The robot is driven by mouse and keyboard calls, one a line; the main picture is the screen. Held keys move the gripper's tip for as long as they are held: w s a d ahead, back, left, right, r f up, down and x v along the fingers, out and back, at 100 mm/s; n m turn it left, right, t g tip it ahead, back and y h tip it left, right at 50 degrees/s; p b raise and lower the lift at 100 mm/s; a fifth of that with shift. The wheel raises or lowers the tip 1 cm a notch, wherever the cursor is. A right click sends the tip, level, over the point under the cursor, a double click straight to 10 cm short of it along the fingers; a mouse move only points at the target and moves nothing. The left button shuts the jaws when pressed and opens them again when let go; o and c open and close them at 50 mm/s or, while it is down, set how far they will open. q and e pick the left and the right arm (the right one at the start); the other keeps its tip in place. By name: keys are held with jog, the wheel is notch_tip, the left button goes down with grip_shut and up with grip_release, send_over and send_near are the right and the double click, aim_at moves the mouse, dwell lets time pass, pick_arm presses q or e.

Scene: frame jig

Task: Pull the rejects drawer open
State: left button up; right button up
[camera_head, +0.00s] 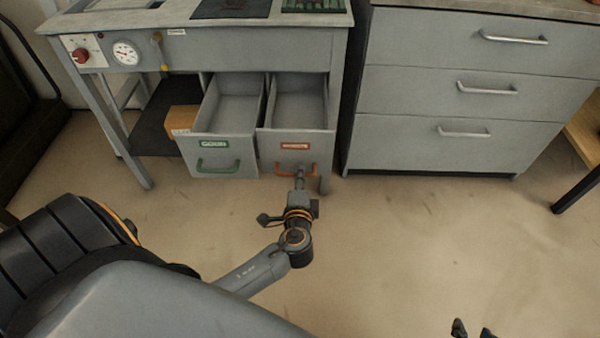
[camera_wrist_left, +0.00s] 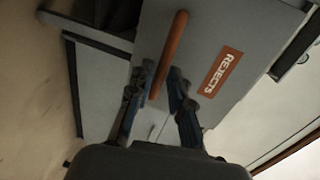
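The rejects drawer (camera_head: 292,148) is the right one of two grey drawers under the bench, with an orange label and an orange handle. It stands out from the bench, and its inside shows from above. My left gripper (camera_head: 299,172) is at its handle in the head view. In the left wrist view the orange handle (camera_wrist_left: 174,45) runs down between the fingers of my left gripper (camera_wrist_left: 162,72), which close around it beside the REJECTS label (camera_wrist_left: 220,71). My right gripper (camera_head: 472,328) shows only its two parted fingertips at the bottom edge, with nothing seen between them.
The drawer with the green handle (camera_head: 218,167) is also open, just left of the rejects drawer. A cardboard box (camera_head: 181,120) sits on the dark shelf. A grey cabinet (camera_head: 455,147) with closed drawers stands to the right. The floor in front is clear.

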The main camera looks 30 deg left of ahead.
pick_arm(q)
jog(key=v, duration=1)
